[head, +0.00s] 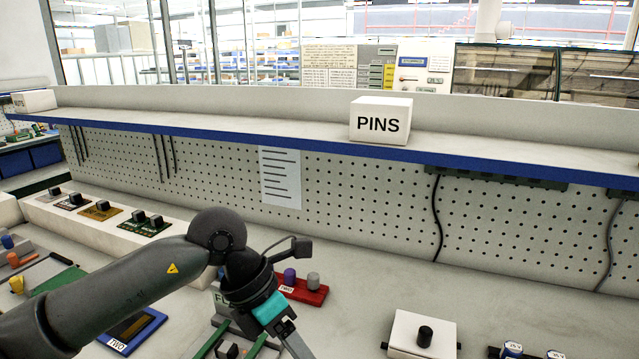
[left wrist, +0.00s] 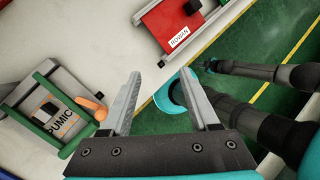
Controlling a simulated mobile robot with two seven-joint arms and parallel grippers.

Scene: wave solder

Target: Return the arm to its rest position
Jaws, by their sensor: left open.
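My left arm (head: 150,285) comes in from the lower left in the head view and bends at a dark joint near the picture's middle. My left gripper (head: 297,345) points down over the bench, partly cut off by the bottom edge. In the left wrist view its two fingers (left wrist: 162,85) stand apart with nothing between them. It appears to be above the bench's front edge. Dark arm links with teal parts show at the right of the left wrist view and look like mine.
A red tray (head: 305,292) with round knobs lies close beside the left wrist. A white block (head: 405,338) with a black knob is to the right. A shelf with a PINS box (head: 380,121) runs behind. The wrist view shows a red ROWAN tray (left wrist: 180,22) and a PUMIC-labelled fixture (left wrist: 50,110).

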